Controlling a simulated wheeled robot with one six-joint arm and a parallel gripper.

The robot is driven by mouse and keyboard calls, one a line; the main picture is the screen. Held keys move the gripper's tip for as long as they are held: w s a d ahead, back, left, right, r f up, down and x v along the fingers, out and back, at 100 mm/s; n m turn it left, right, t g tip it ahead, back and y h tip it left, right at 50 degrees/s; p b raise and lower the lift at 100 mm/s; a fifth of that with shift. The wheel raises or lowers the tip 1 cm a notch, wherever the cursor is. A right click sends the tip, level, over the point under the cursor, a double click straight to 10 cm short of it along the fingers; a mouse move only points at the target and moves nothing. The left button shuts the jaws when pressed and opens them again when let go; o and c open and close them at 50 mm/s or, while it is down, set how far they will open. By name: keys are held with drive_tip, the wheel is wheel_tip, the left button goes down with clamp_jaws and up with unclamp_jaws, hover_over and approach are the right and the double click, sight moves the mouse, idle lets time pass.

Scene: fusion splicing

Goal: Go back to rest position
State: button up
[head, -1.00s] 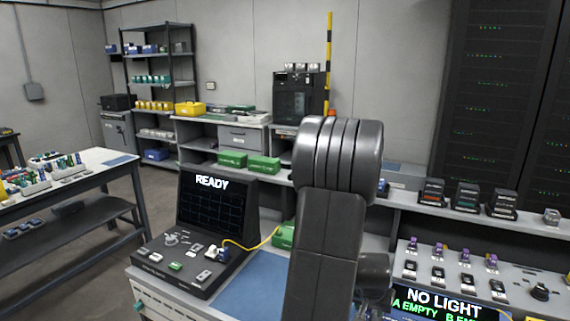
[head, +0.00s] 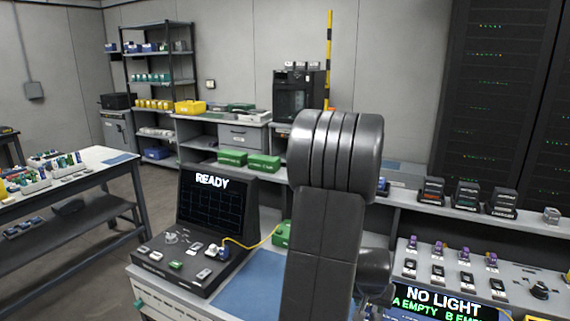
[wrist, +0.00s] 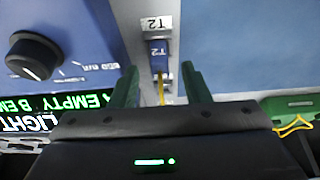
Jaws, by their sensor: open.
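My gripper (wrist: 160,82) shows in the wrist view, with its two green fingers spread apart. A small blue connector marked T2 (wrist: 159,56) sits beyond the gap between the fingertips, with a yellow cable (wrist: 161,92) running from it toward the gripper. The fingers stand on either side of the cable and do not appear to touch it. In the head view my arm rises in the middle of the picture; my gripper is not visible there.
A splicer with a READY screen (head: 212,205) stands on the bench, its yellow cable leading to a green box (head: 283,234). A tester panel reading NO LIGHT (head: 440,299) is at the right, with a black knob (wrist: 33,58). A side table (head: 110,158) stands left; open floor lies between.

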drive_tip(key=v, duration=1.1)
drive_tip(key=x, duration=1.3)
drive_tip(key=shift+f, duration=0.35)
drive_tip(key=shift+w+d+r+p, duration=0.1)
drive_tip(key=shift+r+p, duration=0.5)
drive_tip(key=shift+r, duration=0.05)
drive_tip(key=shift+r+p, duration=0.15)
drive_tip(key=shift+p, duration=0.25)
wheel_tip(320, 180, up, 6)
drive_tip(key=p, duration=0.4)
